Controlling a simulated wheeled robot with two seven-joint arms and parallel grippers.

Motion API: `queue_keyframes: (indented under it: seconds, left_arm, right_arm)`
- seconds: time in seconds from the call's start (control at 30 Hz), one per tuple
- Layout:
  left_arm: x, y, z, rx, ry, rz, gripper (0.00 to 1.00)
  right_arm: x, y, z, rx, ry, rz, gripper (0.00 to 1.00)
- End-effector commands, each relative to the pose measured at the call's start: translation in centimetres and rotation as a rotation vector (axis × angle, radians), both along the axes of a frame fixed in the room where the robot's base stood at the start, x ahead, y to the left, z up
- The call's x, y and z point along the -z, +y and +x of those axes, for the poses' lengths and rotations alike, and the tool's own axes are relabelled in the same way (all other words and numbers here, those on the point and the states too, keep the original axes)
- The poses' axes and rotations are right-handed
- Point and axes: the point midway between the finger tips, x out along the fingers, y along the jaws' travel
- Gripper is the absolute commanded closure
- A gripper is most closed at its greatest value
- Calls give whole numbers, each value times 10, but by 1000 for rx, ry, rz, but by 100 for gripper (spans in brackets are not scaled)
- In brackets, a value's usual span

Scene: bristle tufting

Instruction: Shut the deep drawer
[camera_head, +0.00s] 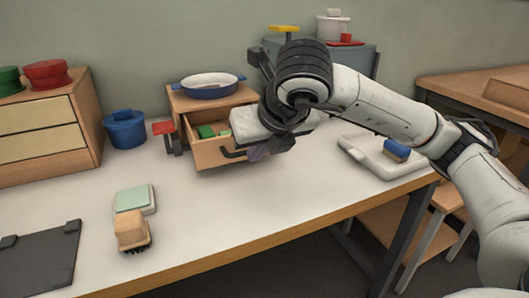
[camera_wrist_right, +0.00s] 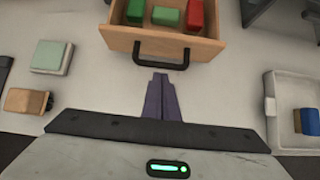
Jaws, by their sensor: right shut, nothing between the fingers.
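The deep drawer (camera_head: 211,155) is a wooden drawer pulled out of a small wooden cabinet (camera_head: 178,101) on the table. Green blocks (camera_head: 208,132) lie inside it, and the right wrist view also shows a red block (camera_wrist_right: 194,16) there. Its dark bar handle (camera_wrist_right: 152,52) is on the front panel. My right gripper (camera_wrist_right: 161,78) is shut and empty, with its purple fingertips just in front of the handle. In the head view my right arm hides the right part of the drawer. I cannot tell whether the fingertips touch the handle. My left gripper is not in view.
A blue-rimmed bowl (camera_head: 209,84) sits on the cabinet. A blue pot (camera_head: 125,129) stands left of it, and a white tray (camera_head: 368,157) with a blue item lies to the right. A brush (camera_head: 131,230) and a green-topped box (camera_head: 135,198) lie at the front left. The table front centre is clear.

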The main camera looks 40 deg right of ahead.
Motion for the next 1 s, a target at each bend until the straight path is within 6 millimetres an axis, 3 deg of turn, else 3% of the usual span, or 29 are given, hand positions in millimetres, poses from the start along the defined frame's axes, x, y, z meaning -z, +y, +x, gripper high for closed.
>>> queue_keyframes:
  seconds: [0.67, 1.0]
  left_arm:
    - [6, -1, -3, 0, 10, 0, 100]
    - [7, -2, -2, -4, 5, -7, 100]
  right_arm:
    - [3, -4, 17, -1, 0, 0, 100]
    - [2, -21, 74, 9, 0, 2, 100]
